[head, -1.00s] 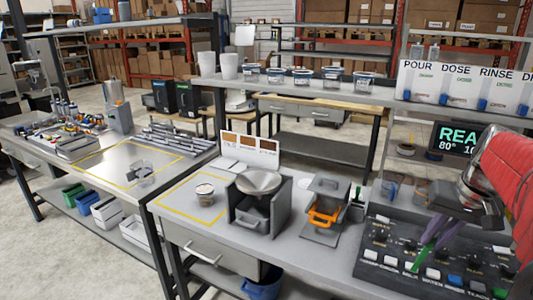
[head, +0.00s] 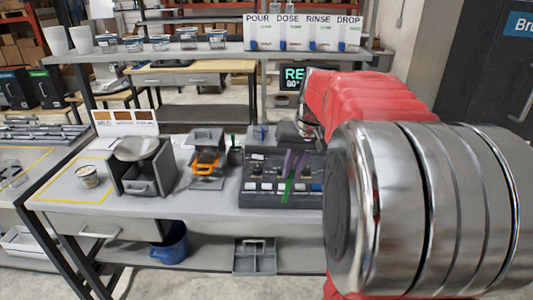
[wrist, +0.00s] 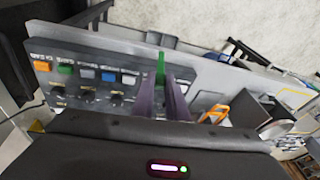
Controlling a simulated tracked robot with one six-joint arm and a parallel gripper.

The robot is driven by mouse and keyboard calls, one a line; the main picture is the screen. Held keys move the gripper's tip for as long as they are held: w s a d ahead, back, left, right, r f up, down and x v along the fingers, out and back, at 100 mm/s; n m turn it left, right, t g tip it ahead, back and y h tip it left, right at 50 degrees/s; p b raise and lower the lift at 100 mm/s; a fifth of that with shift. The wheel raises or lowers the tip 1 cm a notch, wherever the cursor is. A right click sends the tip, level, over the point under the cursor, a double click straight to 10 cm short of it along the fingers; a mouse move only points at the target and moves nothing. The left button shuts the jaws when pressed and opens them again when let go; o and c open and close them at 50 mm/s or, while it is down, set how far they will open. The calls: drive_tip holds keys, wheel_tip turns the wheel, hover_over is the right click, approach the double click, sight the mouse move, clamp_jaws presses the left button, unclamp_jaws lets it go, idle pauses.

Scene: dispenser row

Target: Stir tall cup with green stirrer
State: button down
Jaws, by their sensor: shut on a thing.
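My gripper (head: 292,172), with purple fingers, is in front of the dark control panel. It is shut on the green stirrer (head: 287,191), which points down below the fingertips. In the wrist view the green stirrer (wrist: 160,68) shows between the purple fingers. Tall white cups (head: 56,41) stand at the left end of the upper shelf, far from my gripper. A short cup with brown contents (head: 88,177) stands inside a yellow outline on the bench. I cannot tell which cup is the tall cup.
The control panel (head: 262,190) with knobs and buttons is close behind the stirrer. Left of it are a dark holder (head: 235,156) with a green stick, an orange-handled press (head: 207,163) and a grey machine with a round pan (head: 140,149). Bench space inside the yellow outline is mostly clear.

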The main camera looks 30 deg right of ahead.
drive_tip(key=w+a+f+n, duration=0.2)
drive_tip(key=w+a+f, duration=0.1)
drive_tip(key=a, duration=0.5)
drive_tip(key=w+a+f+n+y, duration=0.1)
drive_tip(key=w+a+f, duration=0.2)
drive_tip(key=w+a, duration=0.3)
drive_tip(key=w+a+f+n, duration=0.2)
drive_tip(key=w+a+f, duration=0.1)
drive_tip(key=a, duration=0.8)
drive_tip(key=shift+w+a+n, duration=0.2)
drive_tip(key=shift+w+n, duration=0.1)
drive_tip(key=shift+w, duration=0.35)
drive_tip(key=shift+s, duration=0.1)
